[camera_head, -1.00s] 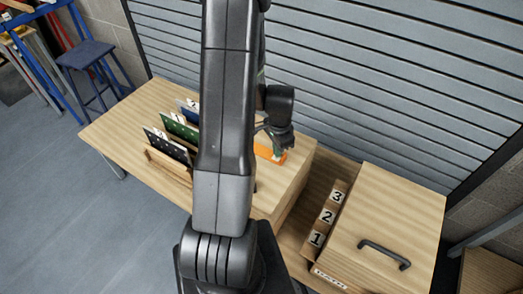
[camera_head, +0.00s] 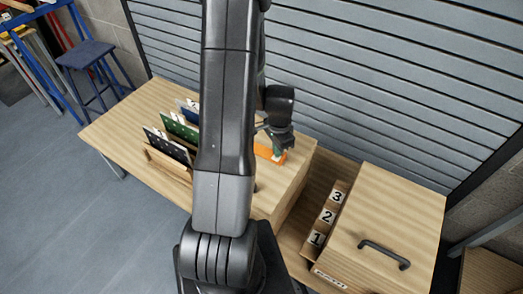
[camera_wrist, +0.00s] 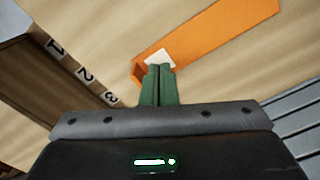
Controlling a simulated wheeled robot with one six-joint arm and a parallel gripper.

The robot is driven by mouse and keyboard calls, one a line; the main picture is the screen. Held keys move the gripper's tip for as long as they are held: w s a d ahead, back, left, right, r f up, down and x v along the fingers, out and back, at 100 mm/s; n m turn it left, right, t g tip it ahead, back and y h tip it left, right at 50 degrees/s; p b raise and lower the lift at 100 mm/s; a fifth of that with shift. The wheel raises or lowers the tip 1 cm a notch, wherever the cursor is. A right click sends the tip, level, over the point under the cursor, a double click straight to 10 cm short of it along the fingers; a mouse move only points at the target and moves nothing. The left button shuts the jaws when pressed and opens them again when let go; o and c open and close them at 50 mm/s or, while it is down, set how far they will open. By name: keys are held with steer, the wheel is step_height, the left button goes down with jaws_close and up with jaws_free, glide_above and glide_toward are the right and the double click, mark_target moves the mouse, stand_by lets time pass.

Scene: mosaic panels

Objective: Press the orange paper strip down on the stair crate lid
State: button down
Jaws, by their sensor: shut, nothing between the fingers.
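The orange paper strip (camera_head: 264,152) lies on a pale wooden top left of the numbered steps, partly hidden by my arm. In the wrist view the strip (camera_wrist: 205,38) runs diagonally, with a white patch (camera_wrist: 160,58) near its lower left end. That end looks folded. My gripper (camera_head: 278,155) is over the strip's right end. Its green fingers (camera_wrist: 158,68) are together and empty, their tips at the white patch. I cannot tell whether they touch it. The stair crate has steps marked 1, 2, 3 (camera_head: 327,216) and a wooden lid (camera_head: 405,215) with a black handle.
Dark and green panels (camera_head: 179,127) stand in a wooden rack left of my arm. A grey slatted wall (camera_head: 390,75) rises behind the table. The left part of the wooden table (camera_head: 120,125) is clear. A blue stool (camera_head: 88,60) stands at the far left.

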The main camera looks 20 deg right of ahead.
steer(key=shift+f+b, duration=0.7)
steer(key=shift+f, duration=0.1)
steer(key=shift+r, duration=0.15)
stand_by(0.4)
step_height(320, 180, up, 8)
steer(key=p, duration=0.5)
steer(key=shift+f, duration=0.25)
step_height(320, 180, down, 8)
steer(key=b, duration=0.5)
stand_by(0.3)
steer(key=shift+r, duration=0.15)
